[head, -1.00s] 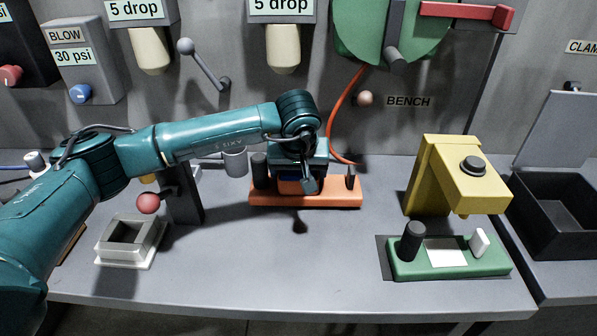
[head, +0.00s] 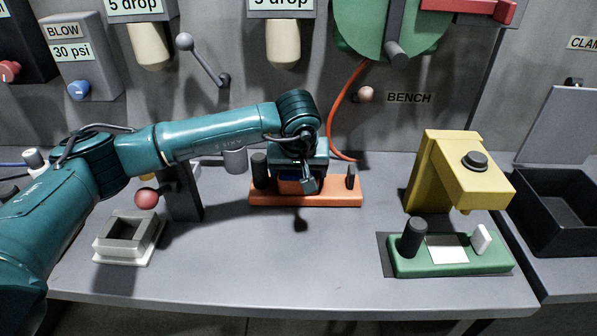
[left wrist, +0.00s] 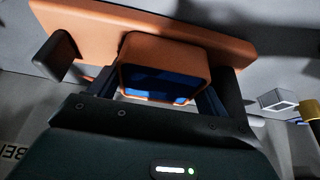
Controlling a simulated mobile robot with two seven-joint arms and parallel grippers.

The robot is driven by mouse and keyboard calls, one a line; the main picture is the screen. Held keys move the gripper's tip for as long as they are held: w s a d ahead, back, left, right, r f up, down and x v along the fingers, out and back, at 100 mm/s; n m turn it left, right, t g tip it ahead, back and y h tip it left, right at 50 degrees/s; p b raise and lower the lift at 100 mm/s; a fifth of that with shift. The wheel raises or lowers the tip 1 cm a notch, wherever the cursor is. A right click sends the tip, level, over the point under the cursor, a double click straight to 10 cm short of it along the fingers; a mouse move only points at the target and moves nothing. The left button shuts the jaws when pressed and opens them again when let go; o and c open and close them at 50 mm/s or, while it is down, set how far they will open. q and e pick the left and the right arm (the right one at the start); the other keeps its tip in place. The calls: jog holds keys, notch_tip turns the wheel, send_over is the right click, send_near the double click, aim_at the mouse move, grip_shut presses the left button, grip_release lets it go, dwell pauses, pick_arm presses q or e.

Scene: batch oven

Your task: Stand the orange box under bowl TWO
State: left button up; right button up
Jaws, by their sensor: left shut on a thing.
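My left gripper (head: 303,182) is shut on an orange box with a blue face (left wrist: 165,50), seen between the fingers in the left wrist view. In the head view the gripper hides most of the box. The gripper is at the orange base (head: 335,200), which has black posts; the base also shows behind the box in the left wrist view (left wrist: 215,38). I cannot tell whether the box touches it. Two cream bowl-like nozzles (head: 150,46) (head: 283,43) hang from "5 drop" units on the wall; no number TWO is readable. My right gripper is not in view.
A yellow press (head: 430,175) stands at the right, with a green base (head: 405,267) in front. A black open bin (head: 560,245) is at the far right. A pale square frame (head: 110,257) and a red ball knob (head: 147,198) are at the left. The front middle of the bench is clear.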

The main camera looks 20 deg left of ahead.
pick_arm(q)
jog(key=shift+f, duration=0.1)
jog(key=o, duration=1.2)
jog(key=b+v, duration=0.1)
jog(key=v, duration=1.2)
jog(key=shift+d, duration=0.1)
